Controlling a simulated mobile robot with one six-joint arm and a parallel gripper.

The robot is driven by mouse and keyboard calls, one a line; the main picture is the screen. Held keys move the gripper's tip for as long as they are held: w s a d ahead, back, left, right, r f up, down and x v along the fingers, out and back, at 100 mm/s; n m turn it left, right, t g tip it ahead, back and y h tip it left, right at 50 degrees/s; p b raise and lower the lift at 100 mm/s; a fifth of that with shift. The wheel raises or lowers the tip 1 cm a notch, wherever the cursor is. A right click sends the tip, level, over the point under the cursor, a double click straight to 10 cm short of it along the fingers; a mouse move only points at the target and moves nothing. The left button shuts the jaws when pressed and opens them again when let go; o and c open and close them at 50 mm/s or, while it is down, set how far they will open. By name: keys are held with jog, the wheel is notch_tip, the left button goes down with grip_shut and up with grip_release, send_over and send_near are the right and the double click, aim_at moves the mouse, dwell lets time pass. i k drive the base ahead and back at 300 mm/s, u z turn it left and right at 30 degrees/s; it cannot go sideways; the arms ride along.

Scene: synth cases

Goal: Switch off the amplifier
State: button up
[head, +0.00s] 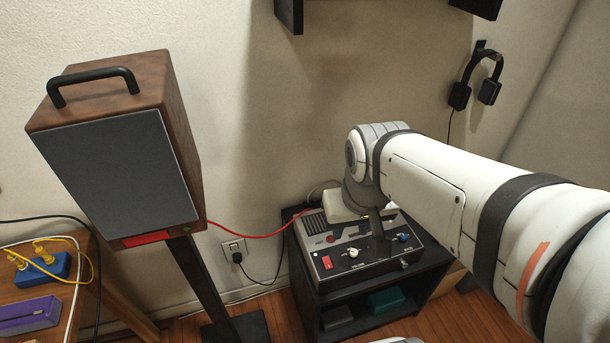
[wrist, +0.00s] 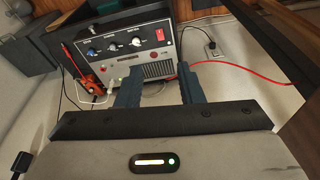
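The amplifier (head: 372,266) is a grey and dark box with a vented top, on a low black shelf in the head view. Its front panel has a red rocker switch (head: 327,262) at the left and several knobs. In the wrist view the amplifier (wrist: 125,73) lies beyond the fingertips, with the red switch (wrist: 160,34) at its panel's right end. My gripper (wrist: 160,74) is open and empty, its two dark blue fingers apart. In the head view it is over the amplifier, partly hidden by my wrist. The switch's position is too small to tell.
A wooden speaker (head: 118,160) with a black handle stands left on a black stand. A red cable (head: 255,236) runs from it to the amplifier. A wall outlet (head: 235,248) with a black plug is between. Headphones (head: 476,80) hang on the wall. A teal box (head: 387,300) sits on the lower shelf.

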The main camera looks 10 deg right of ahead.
aim_at(327, 262)
jog(key=u, duration=0.6)
jog(key=k, duration=1.3)
jog(key=z, duration=0.3)
jog(key=i, duration=1)
jog(key=z, duration=0.05)
